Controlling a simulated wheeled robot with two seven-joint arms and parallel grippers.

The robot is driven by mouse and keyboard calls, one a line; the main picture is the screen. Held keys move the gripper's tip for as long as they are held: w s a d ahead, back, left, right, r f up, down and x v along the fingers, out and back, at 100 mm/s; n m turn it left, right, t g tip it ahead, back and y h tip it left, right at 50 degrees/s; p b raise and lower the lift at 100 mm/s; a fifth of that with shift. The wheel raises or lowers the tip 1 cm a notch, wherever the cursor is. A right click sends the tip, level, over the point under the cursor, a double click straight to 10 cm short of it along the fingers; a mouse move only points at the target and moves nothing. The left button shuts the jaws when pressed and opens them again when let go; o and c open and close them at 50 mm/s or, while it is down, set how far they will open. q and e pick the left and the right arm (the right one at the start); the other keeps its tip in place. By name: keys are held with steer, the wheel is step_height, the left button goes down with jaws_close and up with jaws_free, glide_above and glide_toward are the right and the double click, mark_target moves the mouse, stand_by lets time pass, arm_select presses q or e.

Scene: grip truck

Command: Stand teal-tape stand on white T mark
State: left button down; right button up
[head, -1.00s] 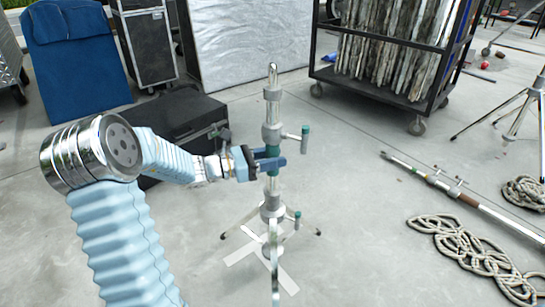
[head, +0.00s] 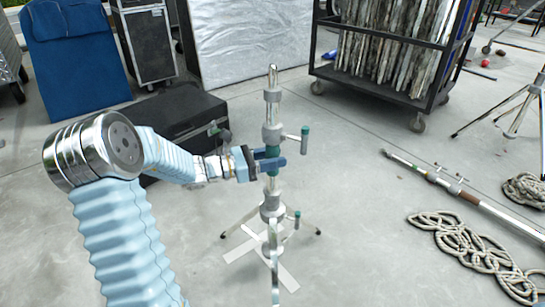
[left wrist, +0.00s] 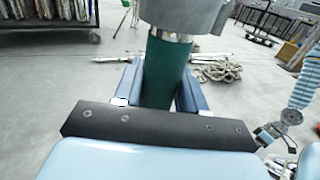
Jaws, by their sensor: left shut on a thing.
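The teal-tape stand (head: 272,115) is a silver upright pole with teal tape bands and folding legs, in the middle of the head view. My left gripper (head: 270,166) is shut around its teal-taped section, which shows large and green between the fingers in the left wrist view (left wrist: 165,75). The stand looks upright. The white T mark (head: 285,272) lies on the floor beneath and around the stand's legs, partly covered by them. I cannot tell whether the feet touch the floor. My right gripper is not in the head view.
A black case (head: 180,128) stands behind my left arm. A wheeled rack of panels (head: 415,75) is at the back right. A long silver pole (head: 470,198) and coiled rope (head: 465,245) lie on the floor at right. Another tripod stand (head: 515,105) is at far right.

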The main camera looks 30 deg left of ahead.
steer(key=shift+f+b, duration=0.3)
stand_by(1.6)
